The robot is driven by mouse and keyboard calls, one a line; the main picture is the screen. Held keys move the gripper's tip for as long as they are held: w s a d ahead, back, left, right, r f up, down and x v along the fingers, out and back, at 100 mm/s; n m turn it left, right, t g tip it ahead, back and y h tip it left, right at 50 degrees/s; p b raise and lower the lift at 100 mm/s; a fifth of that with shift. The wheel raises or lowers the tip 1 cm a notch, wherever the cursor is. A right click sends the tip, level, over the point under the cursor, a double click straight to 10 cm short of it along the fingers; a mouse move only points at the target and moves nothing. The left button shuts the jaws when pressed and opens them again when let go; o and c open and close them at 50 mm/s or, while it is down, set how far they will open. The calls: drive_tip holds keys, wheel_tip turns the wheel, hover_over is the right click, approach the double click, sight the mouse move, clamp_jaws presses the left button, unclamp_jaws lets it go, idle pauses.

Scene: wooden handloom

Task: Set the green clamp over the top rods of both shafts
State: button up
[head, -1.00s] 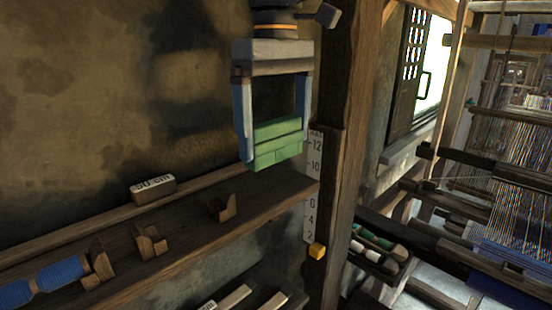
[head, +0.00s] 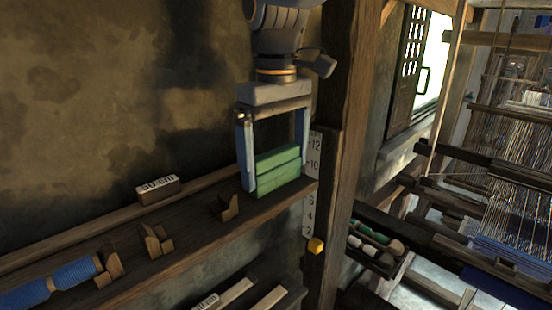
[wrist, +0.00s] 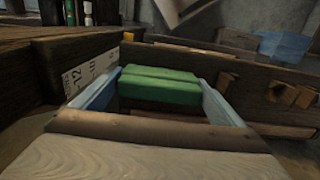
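The green clamp (head: 278,171) is a block with a lengthwise groove, held level between the blue fingers of my gripper (head: 275,178). The gripper is shut on it, with one finger at each end. In the head view the clamp is at the right end of the wall shelf, beside the post; I cannot tell whether it touches the shelf. In the wrist view the clamp (wrist: 160,86) spans the gap between the fingertips. Dark horizontal bars (head: 490,168) of the loom show at the right, but I cannot tell which are the shafts' top rods.
The wall shelf (head: 185,238) carries wooden holders (head: 155,240), a blue roll (head: 60,280) and a "50 cm" block (head: 157,187).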

sight(275, 153)
drive_tip(key=shift+o, duration=0.4)
drive_tip(key=shift+b, duration=0.35)
drive_tip(key=shift+w+r+b, duration=0.1)
drive_tip(key=shift+r+b, duration=0.2)
drive_tip(key=shift+b, duration=0.05)
drive_tip(key=r+b, duration=0.1)
drive_tip(key=r, duration=0.2)
drive_tip(key=r+b, duration=0.1)
drive_tip(key=r, duration=0.2)
drive_tip(key=shift+s+a+r, duration=0.1)
drive_tip(key=shift+s+r, duration=0.1)
drive_tip(key=shift+r+b, duration=0.3)
drive_tip(key=shift+r, duration=0.15)
drive_tip(key=shift+s, duration=0.1)
